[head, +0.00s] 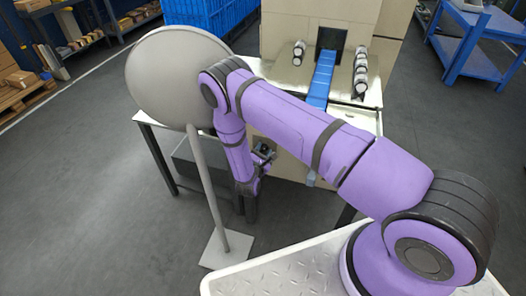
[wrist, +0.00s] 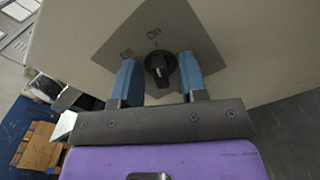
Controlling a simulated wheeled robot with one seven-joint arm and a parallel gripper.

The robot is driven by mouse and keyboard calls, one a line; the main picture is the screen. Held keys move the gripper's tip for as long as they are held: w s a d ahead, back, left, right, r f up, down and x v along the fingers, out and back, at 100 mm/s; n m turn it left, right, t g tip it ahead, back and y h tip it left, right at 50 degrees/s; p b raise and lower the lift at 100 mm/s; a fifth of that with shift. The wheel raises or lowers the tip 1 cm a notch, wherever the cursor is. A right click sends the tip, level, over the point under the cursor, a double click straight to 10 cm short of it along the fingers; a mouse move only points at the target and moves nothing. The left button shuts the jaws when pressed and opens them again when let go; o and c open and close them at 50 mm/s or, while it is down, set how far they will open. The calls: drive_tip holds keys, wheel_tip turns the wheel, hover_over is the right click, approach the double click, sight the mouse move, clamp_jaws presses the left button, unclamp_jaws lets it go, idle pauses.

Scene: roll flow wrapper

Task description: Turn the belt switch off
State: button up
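The belt switch (wrist: 160,68) is a black rotary knob on a grey square plate, seen in the wrist view. A small label sits above it and another to its upper left; I cannot read them surely. My gripper (wrist: 158,63) has its two blue fingers on either side of the knob. The fingers are apart, with some plate showing between them and the knob, so it looks open around it. Whether a finger touches the knob is not clear. In the head view my arm hides the switch.
The beige machine (head: 318,15) has a blue belt (head: 322,78) with dark-and-white rolls (head: 361,75) beside it. A grey round disc on a stand (head: 172,78) is close to my arm's left. A blue crate (head: 208,14) stands behind. Open floor lies to the left.

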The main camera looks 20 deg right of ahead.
drive_tip(key=c, duration=0.5)
drive_tip(key=shift+c, duration=0.2)
drive_tip(key=shift+n, duration=0.3)
drive_tip(key=n, duration=0.5)
drive_tip(key=shift+a, duration=0.15)
drive_tip(key=n, duration=0.6)
drive_tip(key=shift+w, duration=0.1)
drive_tip(key=shift+n, duration=0.3)
